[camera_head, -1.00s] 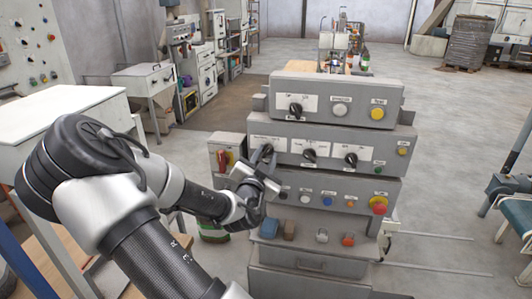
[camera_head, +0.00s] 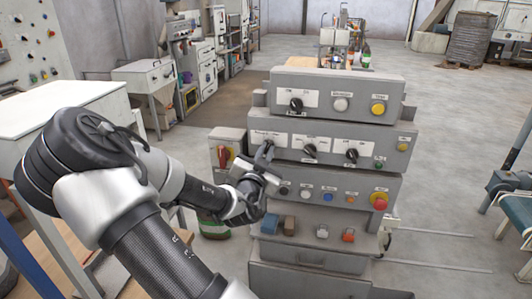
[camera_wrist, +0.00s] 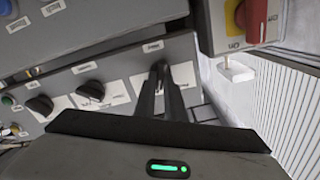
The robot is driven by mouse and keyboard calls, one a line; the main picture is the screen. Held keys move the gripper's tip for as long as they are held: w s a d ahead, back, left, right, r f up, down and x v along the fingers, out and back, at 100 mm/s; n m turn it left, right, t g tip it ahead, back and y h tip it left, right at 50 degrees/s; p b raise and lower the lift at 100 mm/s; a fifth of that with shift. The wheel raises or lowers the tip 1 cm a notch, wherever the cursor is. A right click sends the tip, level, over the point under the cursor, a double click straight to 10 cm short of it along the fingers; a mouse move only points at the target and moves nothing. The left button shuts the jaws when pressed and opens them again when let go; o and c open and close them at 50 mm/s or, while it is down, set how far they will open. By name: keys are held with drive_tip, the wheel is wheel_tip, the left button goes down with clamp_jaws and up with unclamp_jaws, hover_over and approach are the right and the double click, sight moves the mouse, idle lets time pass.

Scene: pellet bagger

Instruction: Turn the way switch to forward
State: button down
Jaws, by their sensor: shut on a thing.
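My gripper (camera_head: 265,154) is at the leftmost rotary switch of the middle panel row. In the wrist view, its two dark fingers (camera_wrist: 160,72) are close together, shut on that black knob in front of its white label plate (camera_wrist: 183,74). I take this knob as the way switch; the fingers hide most of it, so its pointer direction cannot be told. The plate's lettering is too small to read. Two more black knobs, the middle one (camera_head: 310,151) and the right one (camera_head: 351,159), sit in the same row and are untouched.
Above is a panel with a black knob (camera_head: 296,105) and a yellow button (camera_head: 378,111). Below are small buttons and a red mushroom button (camera_head: 379,202). A red-handled switch box (camera_head: 225,155) stands close left of my gripper.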

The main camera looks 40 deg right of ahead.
drive_tip(key=n, duration=0.5)
drive_tip(key=shift+w+b, duration=0.1)
drive_tip(key=shift+b, duration=0.3)
drive_tip(key=n, duration=0.5)
drive_tip(key=shift+w+a+n, duration=0.1)
drive_tip(key=shift+a+n, duration=0.05)
drive_tip(key=shift+n, duration=0.15)
drive_tip(key=c, duration=1.8)
unclamp_jaws()
